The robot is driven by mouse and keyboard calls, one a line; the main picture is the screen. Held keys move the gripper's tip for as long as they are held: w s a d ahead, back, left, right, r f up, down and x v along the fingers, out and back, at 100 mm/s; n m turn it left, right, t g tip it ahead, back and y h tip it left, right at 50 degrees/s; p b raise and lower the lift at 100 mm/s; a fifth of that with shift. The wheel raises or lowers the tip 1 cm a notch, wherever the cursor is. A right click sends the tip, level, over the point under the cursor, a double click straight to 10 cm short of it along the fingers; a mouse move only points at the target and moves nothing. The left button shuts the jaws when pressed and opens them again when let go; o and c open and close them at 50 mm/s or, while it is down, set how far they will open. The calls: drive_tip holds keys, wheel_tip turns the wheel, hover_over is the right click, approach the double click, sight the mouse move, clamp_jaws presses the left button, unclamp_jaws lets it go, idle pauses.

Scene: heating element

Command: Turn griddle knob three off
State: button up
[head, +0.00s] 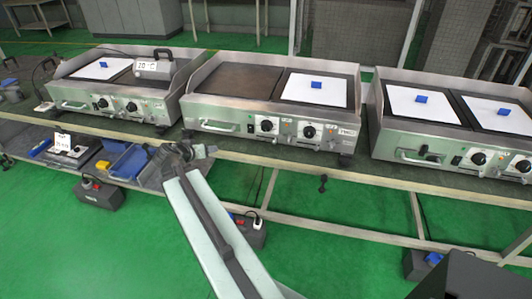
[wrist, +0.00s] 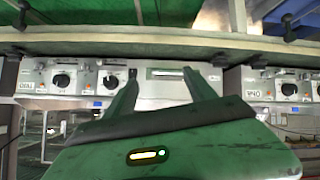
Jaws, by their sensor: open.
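The middle griddle (head: 235,87) has two black knobs on its front panel, a left knob (head: 267,125) and a right knob (head: 309,131). I cannot read any number that marks knob three. The wrist view looks upside down; there the same panel shows its left knob (wrist: 112,80) and right knob (wrist: 62,80). My gripper (wrist: 160,73) is open and empty, its two green fingers spread across the drawer handle (wrist: 165,72), beside the knobs. In the head view my gripper (head: 185,152) is low in front of the middle griddle's left end. Contact cannot be told.
A left griddle (head: 125,92) and a right griddle (head: 440,125) stand on the same bench, each with its own knobs. White sheets with blue blocks lie on the plates. Blue trays (head: 130,160) and a yellow item sit on the lower shelf. Bench rails run below.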

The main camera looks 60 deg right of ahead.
drive_tip(key=s+d+f+m+h+b, duration=0.1)
drive_tip(key=s+d+f+h+b, duration=0.2)
drive_tip(key=d, duration=0.4)
drive_tip(key=s+d+f+m+h+b, duration=0.1)
drive_tip(key=s+d+m+b, duration=0.15)
drive_tip(key=d+b, duration=0.3)
drive_tip(key=t+h+b, duration=0.2)
drive_tip(key=h+b, duration=0.1)
drive_tip(key=b, duration=0.3)
approach(265, 129)
drive_tip(key=d, duration=0.2)
drive_tip(key=x, duration=0.7)
drive_tip(key=shift+w+d, duration=0.2)
drive_tip(key=shift+w, duration=0.2)
drive_tip(key=c, duration=1.2)
drive_tip(key=shift+w+d, duration=0.1)
drive_tip(key=shift+c, duration=0.8)
drive_tip(key=shift+a+n, duration=0.2)
drive_tip(key=shift+n, duration=0.35)
